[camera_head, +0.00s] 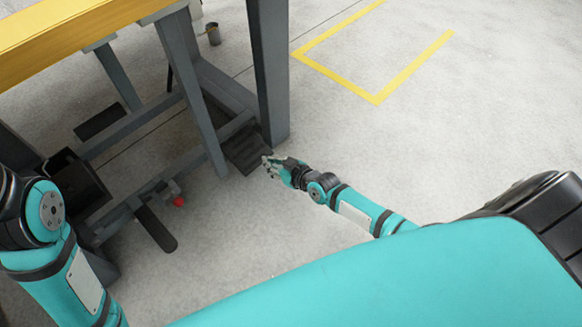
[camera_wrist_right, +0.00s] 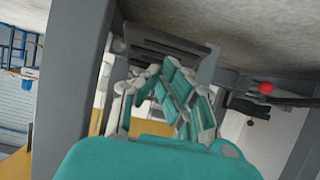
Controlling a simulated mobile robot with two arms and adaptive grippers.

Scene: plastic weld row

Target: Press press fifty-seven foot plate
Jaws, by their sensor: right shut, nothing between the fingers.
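A dark ribbed foot plate (camera_head: 247,150) sits low at the base of the grey press frame in the head view, next to a thick grey post. It also shows in the right wrist view (camera_wrist_right: 165,45), just past the fingers. My right gripper (camera_head: 268,161) is shut and empty at the plate's near right edge. In the right wrist view its fingertips (camera_wrist_right: 158,72) are close under the plate; I cannot tell whether they touch it. My left gripper is out of view; only part of my left arm shows at the left. No number marking shows on the plate.
A grey post (camera_head: 268,75) stands right beside the plate. A red knob (camera_head: 178,201) and a dark pedal-like bar (camera_head: 156,229) lie to the left under the frame. A yellow-edged table (camera_head: 60,32) is above. Open floor with yellow lines (camera_head: 378,98) lies right.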

